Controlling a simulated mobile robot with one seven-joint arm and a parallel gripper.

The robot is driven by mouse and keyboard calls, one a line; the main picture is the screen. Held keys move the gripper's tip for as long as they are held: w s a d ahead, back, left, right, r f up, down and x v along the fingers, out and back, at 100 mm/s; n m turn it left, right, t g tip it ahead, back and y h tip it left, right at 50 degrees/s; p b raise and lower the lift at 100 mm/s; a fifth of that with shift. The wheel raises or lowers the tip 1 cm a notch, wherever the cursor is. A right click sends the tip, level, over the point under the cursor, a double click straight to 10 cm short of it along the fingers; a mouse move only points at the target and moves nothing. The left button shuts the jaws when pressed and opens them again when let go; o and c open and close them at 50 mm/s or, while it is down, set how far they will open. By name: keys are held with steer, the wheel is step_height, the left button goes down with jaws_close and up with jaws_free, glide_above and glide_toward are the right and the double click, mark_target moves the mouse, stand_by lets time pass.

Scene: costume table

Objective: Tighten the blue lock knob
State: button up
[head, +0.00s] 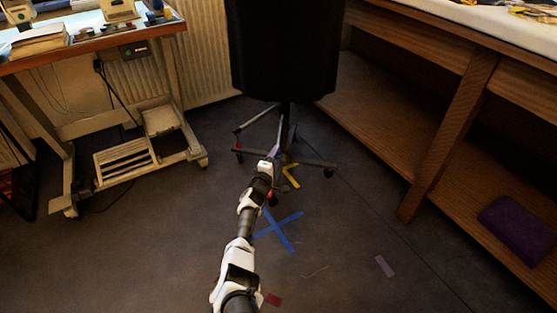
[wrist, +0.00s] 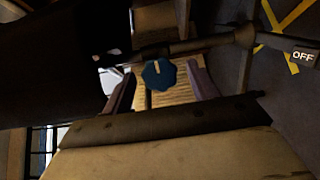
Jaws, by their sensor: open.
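The blue lock knob (wrist: 158,74) shows in the wrist view as a scalloped disc with a short pale mark near its top. It sits by a dark bar (wrist: 205,44) that runs to the right. My gripper (wrist: 162,72) is open, with a purple-tinted finger on each side of the knob in the picture. I cannot tell how much depth lies between the fingers and the knob, and I see no contact. In the head view my gripper (head: 273,154) reaches low in front of the black chair (head: 284,45), by its base. I cannot make out the knob there.
A white "OFF" label (wrist: 303,56) is at the right of the wrist view. A wheeled sewing-type table (head: 100,50) stands left. A wooden table with a low shelf (head: 400,125) stands right, with purple cloth (head: 518,228). Blue tape (head: 278,229) marks open floor.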

mark_target(279, 152)
steer(key=b+x, duration=0.2)
steer(key=shift+w+d+f+b, duration=0.1)
steer(key=shift+w+f+b, duration=0.15)
steer(key=shift+b, duration=0.1)
steer(key=shift+w+d+r+b, duration=0.25)
steer(key=shift+w+b, duration=0.25)
steer(key=shift+w, duration=0.05)
steer(key=shift+c, duration=0.3)
steer(key=c, duration=0.9)
